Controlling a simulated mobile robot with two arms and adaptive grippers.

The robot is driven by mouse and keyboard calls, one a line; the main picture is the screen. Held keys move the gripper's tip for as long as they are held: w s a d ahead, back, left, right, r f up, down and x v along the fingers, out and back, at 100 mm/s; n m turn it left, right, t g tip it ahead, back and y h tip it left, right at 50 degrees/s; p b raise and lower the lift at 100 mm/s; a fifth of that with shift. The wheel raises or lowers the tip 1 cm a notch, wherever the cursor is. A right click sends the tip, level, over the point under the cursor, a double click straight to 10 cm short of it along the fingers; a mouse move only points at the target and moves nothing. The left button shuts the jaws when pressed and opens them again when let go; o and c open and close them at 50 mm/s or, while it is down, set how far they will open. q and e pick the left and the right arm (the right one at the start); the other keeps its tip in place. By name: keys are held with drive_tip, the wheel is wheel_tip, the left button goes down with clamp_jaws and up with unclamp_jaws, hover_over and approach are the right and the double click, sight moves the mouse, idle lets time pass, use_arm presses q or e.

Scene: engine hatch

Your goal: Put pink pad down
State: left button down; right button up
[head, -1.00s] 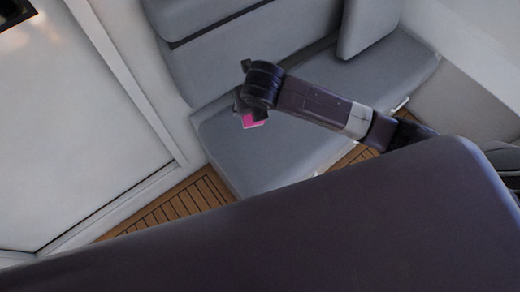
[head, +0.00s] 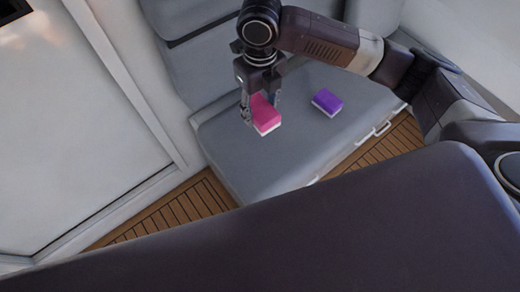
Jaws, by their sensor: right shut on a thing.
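The pink pad (head: 265,114), with a pale underside, is held between the fingers of my right gripper (head: 261,108). The gripper points down over the left part of the grey seat cushion (head: 232,160). I cannot tell whether the pad touches the cushion or hangs just above it. My left gripper is not in view.
A purple pad (head: 327,102) lies on the cushion to the right of the pink pad. The cushion between and in front of them is clear. A grey backrest (head: 185,60) rises behind. Wooden floor (head: 170,215) and a white panel (head: 75,130) lie to the left.

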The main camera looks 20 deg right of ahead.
hover_over(260, 151)
wheel_tip(260, 151, down, 16)
drive_tip(key=shift+s+p, duration=0.1)
drive_tip(key=shift+p, duration=0.3)
wheel_tip(260, 151, down, 4)
drive_tip(key=shift+r+p, duration=0.25)
drive_tip(key=shift+p, duration=0.2)
drive_tip(key=o, duration=1)
drive_tip(key=shift+f, duration=0.1)
drive_tip(key=shift+f+b, duration=0.25)
drive_tip(key=shift+b, duration=0.35)
drive_tip(key=r, duration=0.8)
drive_tip(key=shift+a+b, duration=0.35)
